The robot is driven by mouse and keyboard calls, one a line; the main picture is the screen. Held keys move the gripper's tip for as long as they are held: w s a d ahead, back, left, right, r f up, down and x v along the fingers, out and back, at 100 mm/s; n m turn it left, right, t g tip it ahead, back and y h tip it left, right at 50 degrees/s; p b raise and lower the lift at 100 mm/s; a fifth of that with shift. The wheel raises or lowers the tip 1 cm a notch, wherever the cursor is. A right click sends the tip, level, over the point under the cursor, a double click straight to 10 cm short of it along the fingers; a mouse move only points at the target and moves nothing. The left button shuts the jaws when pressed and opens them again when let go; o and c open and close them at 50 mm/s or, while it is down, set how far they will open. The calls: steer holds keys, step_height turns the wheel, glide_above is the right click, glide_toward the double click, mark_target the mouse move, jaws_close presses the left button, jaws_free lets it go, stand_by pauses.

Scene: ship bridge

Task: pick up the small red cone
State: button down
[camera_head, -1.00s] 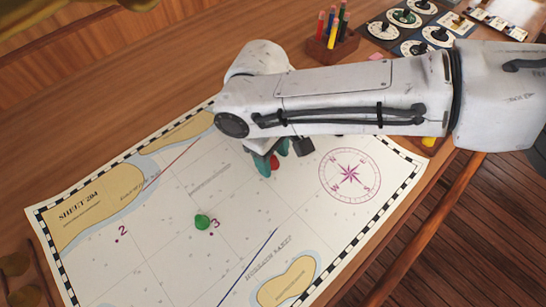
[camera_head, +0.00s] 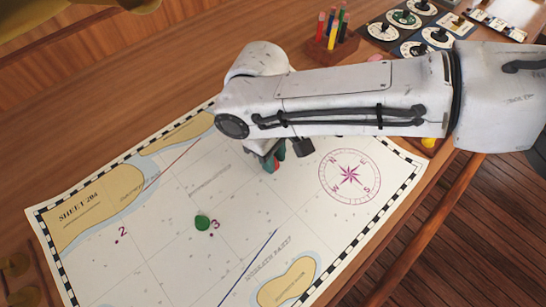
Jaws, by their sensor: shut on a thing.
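The small red cone (camera_head: 275,165) shows as a small red patch between the teal fingertips of my gripper (camera_head: 270,160), under my arm over the upper middle of the chart. My gripper is shut on it. Most of the cone and the upper part of the gripper are hidden by the fingers and the arm. I cannot tell whether the cone touches the chart.
The chart (camera_head: 150,240) lies on the wooden table (camera_head: 95,130). A green piece (camera_head: 202,222) stands on it beside the mark 3. A pencil holder (camera_head: 330,45) and dial panels (camera_head: 405,22) are at the back. A yellow thing (camera_head: 429,142) is partly hidden by my arm.

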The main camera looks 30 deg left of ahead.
steer(key=shift+r, duration=0.6)
steer(key=s+d+r+b, duration=0.2)
steer(key=s+d+r, duration=0.3)
steer(key=s+r, duration=0.6)
steer(key=shift+s+r, duration=0.35)
steer(key=shift+s, duration=0.75)
